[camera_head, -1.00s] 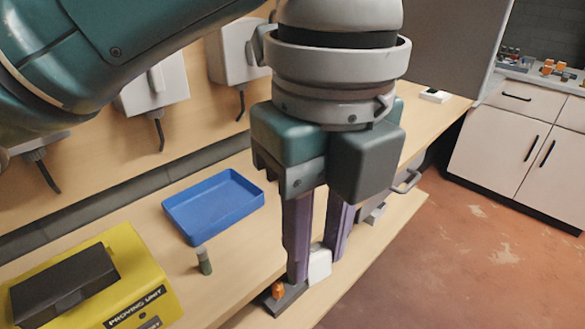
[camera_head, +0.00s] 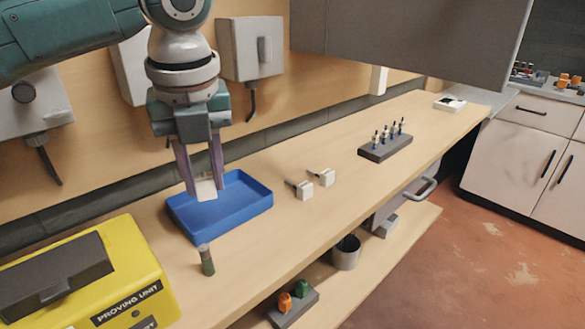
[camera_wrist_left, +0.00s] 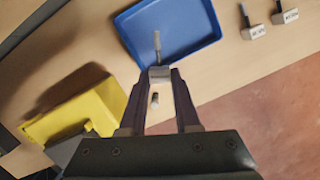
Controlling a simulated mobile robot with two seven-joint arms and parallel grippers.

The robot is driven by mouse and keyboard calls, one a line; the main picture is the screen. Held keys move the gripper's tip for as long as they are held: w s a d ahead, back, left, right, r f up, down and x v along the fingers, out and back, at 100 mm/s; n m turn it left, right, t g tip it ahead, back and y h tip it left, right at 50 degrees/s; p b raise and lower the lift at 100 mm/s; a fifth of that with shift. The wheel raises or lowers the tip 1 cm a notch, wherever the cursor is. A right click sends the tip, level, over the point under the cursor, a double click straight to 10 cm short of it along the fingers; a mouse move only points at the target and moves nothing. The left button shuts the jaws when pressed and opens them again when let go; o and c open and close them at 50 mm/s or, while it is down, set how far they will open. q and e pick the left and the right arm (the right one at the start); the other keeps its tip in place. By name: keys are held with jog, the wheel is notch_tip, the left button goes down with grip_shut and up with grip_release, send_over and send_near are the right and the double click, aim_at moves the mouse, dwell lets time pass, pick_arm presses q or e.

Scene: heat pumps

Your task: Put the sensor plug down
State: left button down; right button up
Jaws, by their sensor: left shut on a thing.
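My left gripper (camera_head: 202,192) is shut on a small white plug (camera_head: 206,188) over the blue tray (camera_head: 245,208) on the bench. The tips point down, and I cannot tell whether the plug touches the tray floor. In the left wrist view the plug (camera_wrist_left: 158,74) sits between the fingertips, its grey stem (camera_wrist_left: 157,45) pointing towards the tray (camera_wrist_left: 205,22). Two similar white plugs with dark stems, one nearer (camera_head: 304,191) and one farther (camera_head: 326,178), lie on the bench right of the tray. My right gripper is not in view.
A yellow proving unit (camera_head: 135,268) stands at the left front. A small green-grey cylinder (camera_head: 207,262) stands before the tray. A dark holder (camera_head: 372,154) with several small upright items is farther right. Wall boxes (camera_head: 250,45) are behind. Bench between plugs and holder is clear.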

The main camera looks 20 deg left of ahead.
aim_at(198, 182)
pick_arm(q)
jog(key=shift+w+a+f, duration=0.2)
jog(key=shift+a+f, duration=0.35)
jog(key=shift+f, duration=0.05)
jog(key=shift+w+a+f, duration=0.2)
jog(key=shift+a+f, duration=0.3)
jog(key=shift+f, duration=0.05)
notch_tip(198, 182, down, 4)
jog(key=shift+r+b, duration=0.1)
jog(key=shift+b, duration=0.3)
jog(key=shift+w+a+f, duration=0.1)
jog(key=shift+a+f, duration=0.05)
jog(key=shift+f, duration=0.3)
jog(key=shift+f, duration=0.1)
jog(key=c, duration=0.9)
grip_release()
